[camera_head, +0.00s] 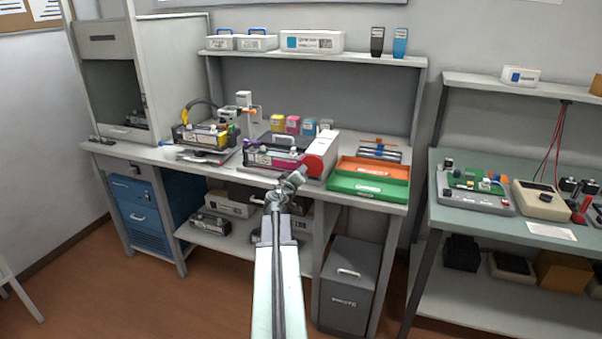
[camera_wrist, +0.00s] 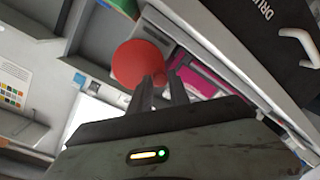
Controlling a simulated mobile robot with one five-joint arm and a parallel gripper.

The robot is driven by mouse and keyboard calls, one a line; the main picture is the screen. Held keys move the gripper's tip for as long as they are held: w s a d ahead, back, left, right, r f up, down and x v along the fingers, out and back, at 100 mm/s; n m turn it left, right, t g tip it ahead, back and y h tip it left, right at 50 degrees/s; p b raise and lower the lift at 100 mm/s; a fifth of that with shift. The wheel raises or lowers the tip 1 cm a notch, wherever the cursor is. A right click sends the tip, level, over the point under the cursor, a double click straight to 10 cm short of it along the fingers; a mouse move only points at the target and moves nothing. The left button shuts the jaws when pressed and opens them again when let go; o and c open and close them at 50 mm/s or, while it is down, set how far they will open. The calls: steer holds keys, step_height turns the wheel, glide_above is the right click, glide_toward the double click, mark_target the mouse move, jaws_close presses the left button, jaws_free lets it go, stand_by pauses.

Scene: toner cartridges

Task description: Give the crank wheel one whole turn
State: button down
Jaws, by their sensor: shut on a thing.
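The crank wheel (camera_head: 313,165) is a red disc on the right end of a white machine with a magenta cartridge. In the wrist view the red wheel (camera_wrist: 137,62) lies just beyond my fingertips. My gripper (camera_head: 301,170) is at the front of the machine, by the wheel's lower edge. In the wrist view my gripper (camera_wrist: 162,80) has its two fingers close together, shut at the wheel. The small part between the fingers is hidden; it appears to be the wheel's handle.
An orange tray (camera_head: 372,169) and a green tray (camera_head: 368,187) stand right of the machine. Another cartridge unit (camera_head: 200,136) stands to its left. Small coloured boxes (camera_head: 292,124) stand behind. A grey bin (camera_head: 347,287) is under the bench.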

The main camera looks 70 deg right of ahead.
steer(key=shift+r+m, duration=0.15)
steer(key=shift+m, duration=0.35)
steer(key=c, duration=1.2)
jaws_free()
steer(key=shift+c, duration=0.2)
steer(key=shift+a, duration=0.1)
steer(key=a, duration=0.7)
steer(key=shift+s+a+r+p, duration=0.3)
steer(key=shift+s+r+p, duration=0.05)
steer(key=shift+s, duration=0.1)
